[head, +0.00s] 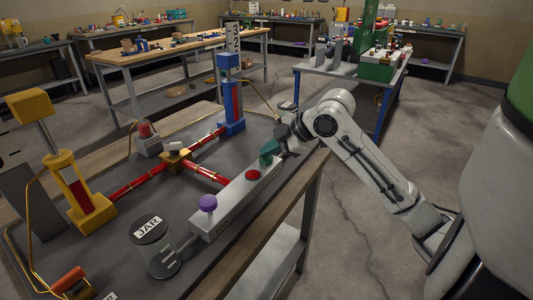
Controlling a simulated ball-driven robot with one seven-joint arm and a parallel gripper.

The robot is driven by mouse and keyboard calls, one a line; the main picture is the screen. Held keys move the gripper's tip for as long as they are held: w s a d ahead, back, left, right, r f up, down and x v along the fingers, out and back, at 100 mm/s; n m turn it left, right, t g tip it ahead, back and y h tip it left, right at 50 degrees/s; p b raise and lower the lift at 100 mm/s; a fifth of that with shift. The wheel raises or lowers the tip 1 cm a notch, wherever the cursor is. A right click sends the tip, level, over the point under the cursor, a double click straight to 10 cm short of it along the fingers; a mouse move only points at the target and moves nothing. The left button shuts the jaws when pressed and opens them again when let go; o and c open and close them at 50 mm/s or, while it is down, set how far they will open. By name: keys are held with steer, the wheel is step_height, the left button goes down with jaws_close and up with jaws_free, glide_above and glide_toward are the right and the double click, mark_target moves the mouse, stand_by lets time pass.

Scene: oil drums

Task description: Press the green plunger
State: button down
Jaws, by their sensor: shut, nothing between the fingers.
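The green plunger (268,156) stands at the far end of a long grey bar-shaped box (230,207) on the workbench. On the same box are a red button (253,174) in the middle and a purple knob (208,203) at the near end. My gripper (285,152) is shut and empty, right beside the green plunger on its right. I cannot tell whether it touches the plunger. Part of the gripper is hard to make out at this size.
A clear jar labelled JAR (160,248) stands by the box's near end. Red tubes (202,171) join a yellow cylinder stand (86,198) and a blue one (232,100). Other benches stand behind.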

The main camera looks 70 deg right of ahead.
mark_target(268, 158)
steer(key=shift+w+a+r+p, duration=0.1)
steer(key=shift+a+r+p, duration=0.05)
steer(key=shift+r+p, duration=1.65)
steer(key=shift+r, duration=0.7)
stand_by(0.8)
